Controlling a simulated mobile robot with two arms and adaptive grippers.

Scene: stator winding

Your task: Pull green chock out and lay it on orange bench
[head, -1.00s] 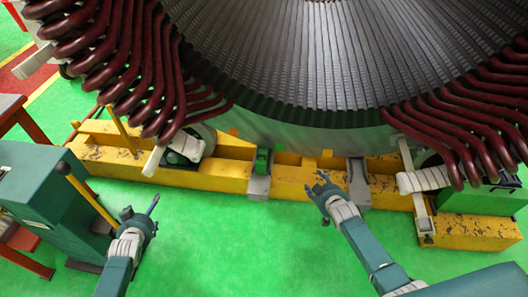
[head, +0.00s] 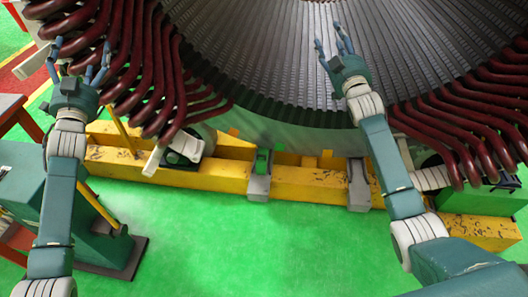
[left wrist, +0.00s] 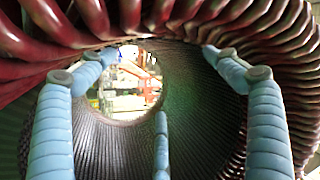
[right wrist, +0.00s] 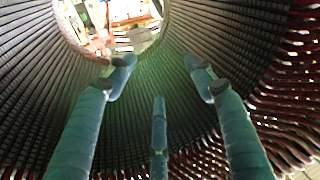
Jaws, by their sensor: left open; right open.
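A small green chock (head: 262,162) sits on a grey bracket (head: 258,186) at the yellow base beam, below the stator bore in the head view. A larger green block (head: 485,200) lies at the right end of the beam. My left gripper (head: 82,55) is open and empty, raised over the left red coil ends. My right gripper (head: 333,36) is open and empty, raised in front of the stator bore, above and right of the small chock. Both wrist views look into the bore past spread fingers. An orange-legged bench (head: 18,118) with a grey top stands at the far left.
The yellow beam (head: 215,172) carries the stator (head: 262,60), with dark red coils (head: 150,90) jutting out at both sides. A second grey bracket (head: 358,185) is on the beam. The green floor (head: 230,245) in the middle is clear.

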